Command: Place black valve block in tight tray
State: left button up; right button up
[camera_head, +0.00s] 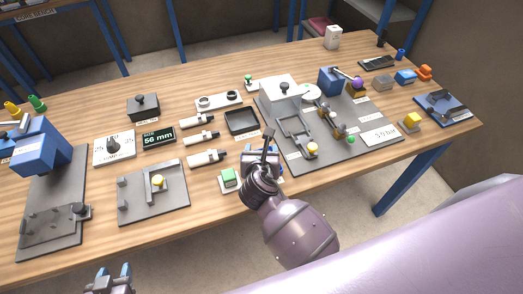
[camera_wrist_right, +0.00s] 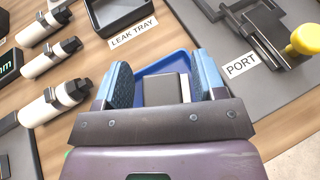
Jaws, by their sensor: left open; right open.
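A dark grey-black block (camera_wrist_right: 162,88) with a pale strip along its right side shows between the fingers of my right gripper (camera_wrist_right: 163,80) in the right wrist view. It appears to lie within a shallow blue tray (camera_wrist_right: 150,64), whose rim shows behind and beside it. The gripper's blue-padded fingers are spread on either side of the block, and its lower part is hidden by the gripper. In the head view, my right gripper (camera_head: 262,165) is over the front middle of the table, mostly covering the tray. My left gripper (camera_head: 110,280) is open and empty, low in front of the table.
A black leak tray (camera_head: 242,122) and a grey fixture plate with a port (camera_head: 300,130) lie behind and right of my right gripper. Several white cylinders (camera_head: 203,138) lie to its left. A green button box (camera_head: 229,178) stands close by on the left.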

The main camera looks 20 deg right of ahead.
jog(key=v, duration=1.1)
jog(key=shift+s+p, duration=0.3)
jog(key=shift+p, duration=0.05)
